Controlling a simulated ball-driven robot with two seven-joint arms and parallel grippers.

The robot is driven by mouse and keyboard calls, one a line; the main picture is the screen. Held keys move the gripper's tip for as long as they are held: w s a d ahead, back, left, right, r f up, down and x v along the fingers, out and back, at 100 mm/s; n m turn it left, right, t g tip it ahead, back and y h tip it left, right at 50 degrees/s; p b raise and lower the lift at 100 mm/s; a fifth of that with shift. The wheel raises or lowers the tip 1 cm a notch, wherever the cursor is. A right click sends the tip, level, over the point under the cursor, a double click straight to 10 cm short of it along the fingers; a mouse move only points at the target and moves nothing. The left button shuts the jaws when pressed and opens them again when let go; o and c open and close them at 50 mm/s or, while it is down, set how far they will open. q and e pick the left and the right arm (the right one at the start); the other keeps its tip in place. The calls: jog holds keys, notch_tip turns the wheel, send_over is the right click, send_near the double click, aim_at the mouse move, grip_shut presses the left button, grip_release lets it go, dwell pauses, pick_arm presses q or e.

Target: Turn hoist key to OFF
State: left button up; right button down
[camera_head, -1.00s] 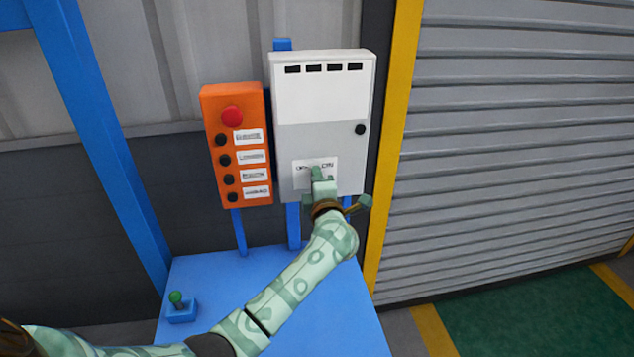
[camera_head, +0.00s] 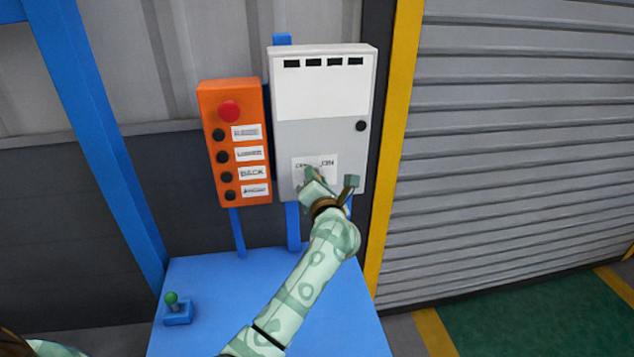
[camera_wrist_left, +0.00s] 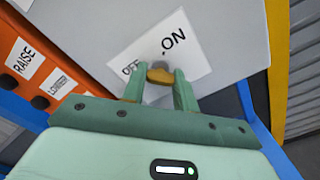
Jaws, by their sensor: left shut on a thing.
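The hoist key (camera_wrist_left: 160,74) is a small brass-coloured piece in a round grey lock on a white label (camera_wrist_left: 172,48) marked OFF and ON. The label (camera_head: 327,162) sits low on the front of the grey control box (camera_head: 318,138) in the head view. My left gripper (camera_wrist_left: 160,84) is shut on the key, one finger on each side of it. In the head view the left gripper (camera_head: 312,178) is tilted to the left and hides the key and part of the label. My right gripper is not in view.
An orange button panel (camera_head: 236,192) with a red button (camera_head: 229,111) and several black buttons hangs left of the box. A blue table (camera_head: 225,285) with a green-knobbed lever (camera_head: 176,310) stands below. A grey shutter (camera_head: 520,140) is at the right.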

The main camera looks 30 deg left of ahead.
pick_arm(q)
jog(key=shift+f, duration=0.2)
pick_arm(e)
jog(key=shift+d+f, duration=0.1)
pick_arm(q)
jog(key=o, duration=1)
jog(key=shift+r, duration=0.1)
